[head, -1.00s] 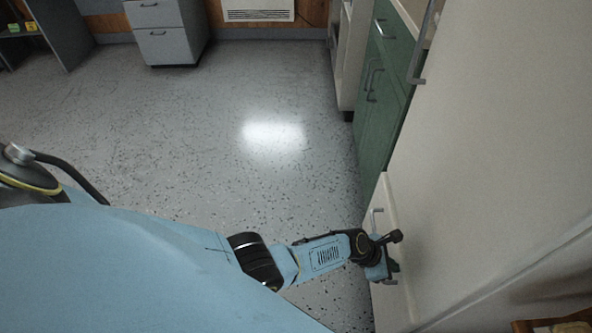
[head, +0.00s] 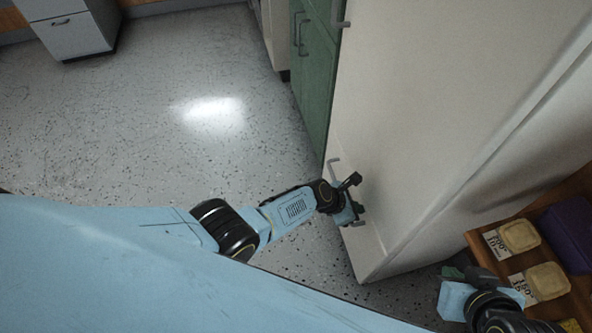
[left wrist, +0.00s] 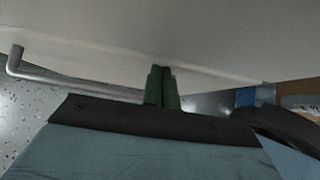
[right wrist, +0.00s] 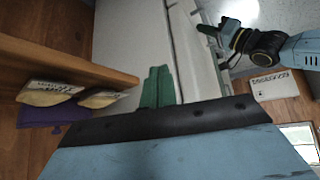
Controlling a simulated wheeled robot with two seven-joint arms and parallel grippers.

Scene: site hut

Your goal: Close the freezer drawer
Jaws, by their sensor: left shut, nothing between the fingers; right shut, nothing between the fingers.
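The white freezer (head: 430,110) stands tall at the right in the head view. Its low drawer (head: 352,250) has a narrow pale ledge at the freezer's foot, so the drawer looks slightly proud of the body; the exact gap is hard to tell. Its grey bar handle (head: 334,166) also crosses the left wrist view (left wrist: 75,82). My left gripper (head: 357,212) is shut and empty, at the drawer front beside the handle; its green fingers (left wrist: 162,88) point at the white surface. Contact is unclear. My right gripper (head: 452,273) is shut and empty, near the freezer's near side.
A wooden shelf unit (head: 472,236) with yellow-lidded tubs (head: 519,235) and a purple box (head: 568,232) stands close to my right gripper. Green cabinets (head: 318,80) adjoin the freezer. A grey drawer cabinet (head: 75,36) stands far left. The speckled floor (head: 130,140) between is clear.

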